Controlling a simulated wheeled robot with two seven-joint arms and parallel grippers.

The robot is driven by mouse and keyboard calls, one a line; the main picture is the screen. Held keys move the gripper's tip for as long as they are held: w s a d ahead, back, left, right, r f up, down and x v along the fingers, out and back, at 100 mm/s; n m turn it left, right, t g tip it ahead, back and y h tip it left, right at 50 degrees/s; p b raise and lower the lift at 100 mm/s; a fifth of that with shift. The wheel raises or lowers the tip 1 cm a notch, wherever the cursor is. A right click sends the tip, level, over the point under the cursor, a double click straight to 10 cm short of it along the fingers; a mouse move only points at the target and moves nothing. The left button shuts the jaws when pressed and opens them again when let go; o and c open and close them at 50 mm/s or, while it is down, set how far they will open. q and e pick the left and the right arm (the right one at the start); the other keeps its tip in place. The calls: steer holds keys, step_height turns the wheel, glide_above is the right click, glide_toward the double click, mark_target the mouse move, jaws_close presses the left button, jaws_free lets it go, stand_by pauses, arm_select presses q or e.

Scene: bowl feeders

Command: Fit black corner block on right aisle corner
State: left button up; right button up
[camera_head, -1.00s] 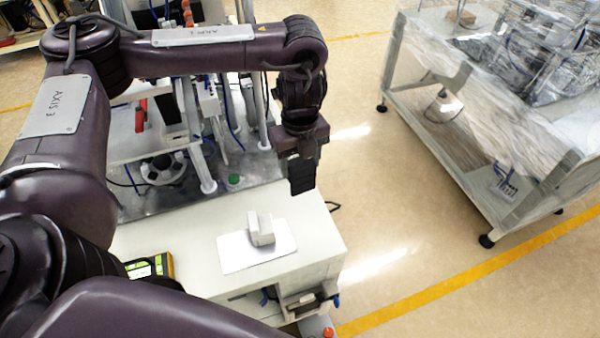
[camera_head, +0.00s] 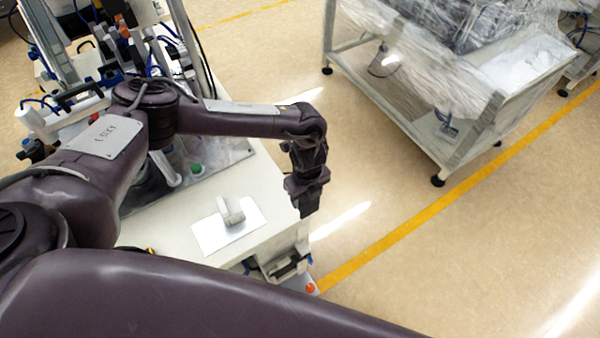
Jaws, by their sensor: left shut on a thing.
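My left gripper (camera_head: 306,188) points down at the right front corner of the white bench (camera_head: 268,210). It is shut on a small black block (camera_head: 309,206), which sticks out below the fingers. The block looks dark and boxy; its exact shape is hard to see. It overlaps the bench's right corner in the picture; whether it touches the bench or hangs above or beside it, I cannot tell. My right gripper is not in view.
A grey block (camera_head: 230,211) stands on a white sheet (camera_head: 212,235) on the bench. A green button (camera_head: 197,169) and machine parts lie behind. A plastic-wrapped cart (camera_head: 440,135) stands at upper right. A yellow floor line (camera_head: 400,233) crosses the open floor.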

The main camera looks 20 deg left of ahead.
arm_select(q)
steer(key=shift+f+b, duration=3.15)
steer(key=shift+f, duration=0.75)
steer(key=shift+f, duration=0.15)
steer(key=o, duration=1)
steer(key=shift+o, duration=0.2)
steer(key=shift+w, duration=0.1)
step_height(320, 180, up, 8)
steer(key=shift+f+b, duration=0.1)
steer(key=shift+b, duration=0.75)
